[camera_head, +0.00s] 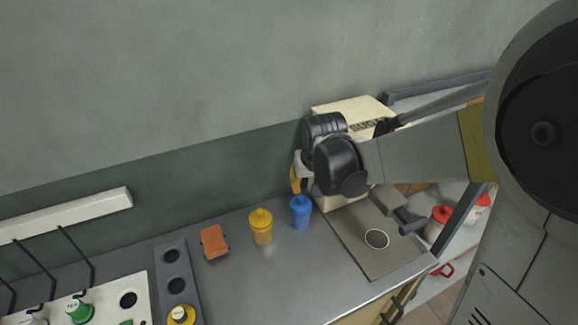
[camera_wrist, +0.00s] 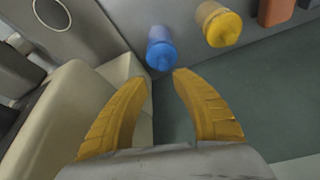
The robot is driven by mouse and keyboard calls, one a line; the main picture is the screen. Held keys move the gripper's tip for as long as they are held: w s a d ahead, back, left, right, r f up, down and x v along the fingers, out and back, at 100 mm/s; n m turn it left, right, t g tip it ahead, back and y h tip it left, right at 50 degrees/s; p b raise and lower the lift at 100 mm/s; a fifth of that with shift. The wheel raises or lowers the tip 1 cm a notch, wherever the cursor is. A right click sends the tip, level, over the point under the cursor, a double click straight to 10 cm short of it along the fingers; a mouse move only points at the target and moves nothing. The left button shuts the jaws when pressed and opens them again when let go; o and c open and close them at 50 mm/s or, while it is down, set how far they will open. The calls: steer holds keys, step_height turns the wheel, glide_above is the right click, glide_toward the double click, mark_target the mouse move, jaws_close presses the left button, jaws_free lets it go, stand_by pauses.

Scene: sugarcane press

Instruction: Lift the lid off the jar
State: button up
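Two lidded jars stand on the grey counter: a yellow jar (camera_head: 261,229) and, to its right, a blue jar (camera_head: 300,214). Both lids are on. In the wrist view the blue jar (camera_wrist: 161,48) is just beyond my fingertips, and the yellow jar (camera_wrist: 220,26) is farther up and right. My gripper (camera_wrist: 163,80) has yellow fingers spread apart with nothing between them. In the head view my gripper (camera_head: 296,180) is mostly hidden behind my dark wrist, above the blue jar and in front of the cream machine.
A cream machine (camera_head: 350,112) stands against the wall close to my gripper, with a metal tray and a dark handle in front. An orange sponge (camera_head: 214,241) lies left of the jars. Red-lidded containers (camera_head: 438,222) stand at the right. The counter front is clear.

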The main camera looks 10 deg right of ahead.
mark_target(302, 198)
steer(key=x, duration=0.2)
steer(key=b+x, duration=0.1)
steer(key=x, duration=0.1)
steer(key=shift+s+a+f, duration=0.15)
steer(key=shift+s+a, duration=0.05)
steer(key=b+x, duration=0.1)
steer(key=x, duration=0.1)
steer(key=b+x, duration=0.2)
steer(key=x, duration=0.1)
steer(key=shift+w+a+f, duration=0.1)
steer(key=shift+w+f, duration=0.1)
steer(key=shift+w, duration=0.15)
steer(key=shift+r, duration=0.1)
jaws_close()
